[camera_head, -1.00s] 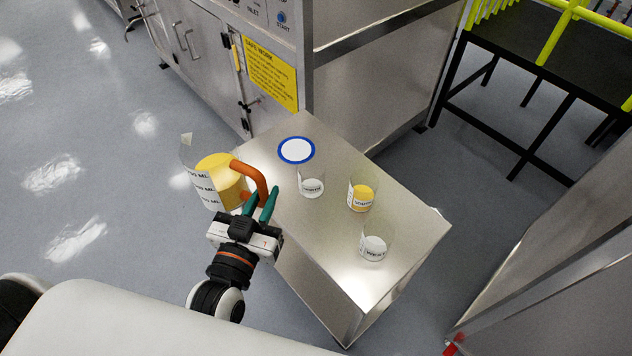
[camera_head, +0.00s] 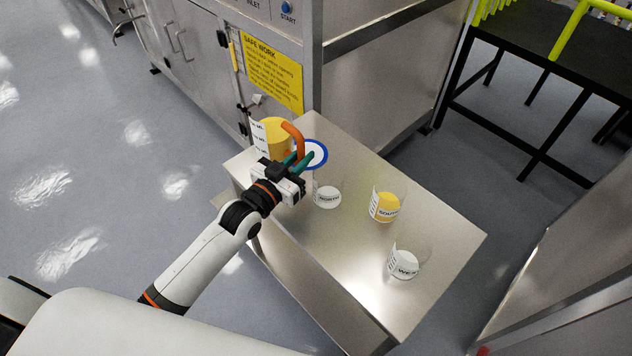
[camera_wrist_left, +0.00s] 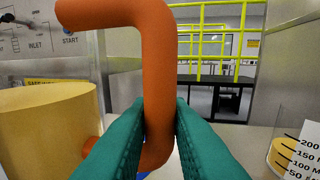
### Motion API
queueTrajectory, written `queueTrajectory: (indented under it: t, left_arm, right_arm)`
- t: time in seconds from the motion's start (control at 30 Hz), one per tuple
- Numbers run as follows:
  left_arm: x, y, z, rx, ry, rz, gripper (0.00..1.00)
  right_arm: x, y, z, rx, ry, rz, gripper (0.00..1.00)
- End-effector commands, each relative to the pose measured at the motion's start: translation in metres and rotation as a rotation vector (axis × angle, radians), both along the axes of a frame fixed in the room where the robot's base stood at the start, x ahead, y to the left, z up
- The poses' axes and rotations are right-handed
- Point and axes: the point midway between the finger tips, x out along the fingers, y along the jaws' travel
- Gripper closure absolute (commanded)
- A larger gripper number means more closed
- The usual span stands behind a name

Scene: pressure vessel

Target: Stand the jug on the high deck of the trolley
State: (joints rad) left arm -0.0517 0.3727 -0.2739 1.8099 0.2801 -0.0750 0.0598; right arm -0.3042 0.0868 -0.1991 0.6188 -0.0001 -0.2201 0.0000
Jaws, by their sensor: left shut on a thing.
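The jug (camera_head: 277,137) is clear with measuring marks, yellow contents and an orange handle (camera_head: 293,133). In the head view it is upright over the far left part of the trolley's high deck (camera_head: 335,245), beside a blue ring with a white centre (camera_head: 315,154). My left gripper (camera_head: 294,163) is shut on the handle; the left wrist view shows the handle (camera_wrist_left: 158,60) between the green fingers (camera_wrist_left: 160,125). The jug's base is hidden behind the gripper, so I cannot tell whether it touches the deck. My right gripper is not in view.
Three beakers stand on the deck: one labelled NORTH (camera_head: 328,195), a yellow-filled one labelled SOUTH (camera_head: 385,205) and a third (camera_head: 405,262). A steel cabinet with a yellow sign (camera_head: 272,75) stands behind. The deck's near left part is bare.

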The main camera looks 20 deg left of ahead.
Motion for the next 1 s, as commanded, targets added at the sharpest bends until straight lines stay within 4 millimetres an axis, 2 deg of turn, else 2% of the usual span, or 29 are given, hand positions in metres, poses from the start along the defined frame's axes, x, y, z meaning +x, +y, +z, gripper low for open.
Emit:
queueTrajectory:
  t: [0.03, 0.43, 0.87, 0.9, 1.0]
  left_arm:
    - [0.0, 0.0, -0.009, 0.001, 0.001, 0.001, 1.0]
    - [0.0, 0.0, -0.055, 0.0, -0.001, 0.001, 1.0]
    - [-0.001, 0.0, -0.063, 0.0, -0.004, 0.0, 1.0]
    - [-0.001, 0.0, -0.062, -0.001, -0.002, 0.0, 0.76]
    - [-0.001, 0.0, -0.062, -0.001, -0.002, 0.0, 0.73]
  right_arm:
    - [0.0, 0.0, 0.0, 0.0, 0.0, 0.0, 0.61]
    - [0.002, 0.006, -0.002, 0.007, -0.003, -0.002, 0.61]
    - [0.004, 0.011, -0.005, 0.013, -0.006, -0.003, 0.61]
    - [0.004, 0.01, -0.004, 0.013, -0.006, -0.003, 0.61]
    - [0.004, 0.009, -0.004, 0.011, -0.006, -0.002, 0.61]
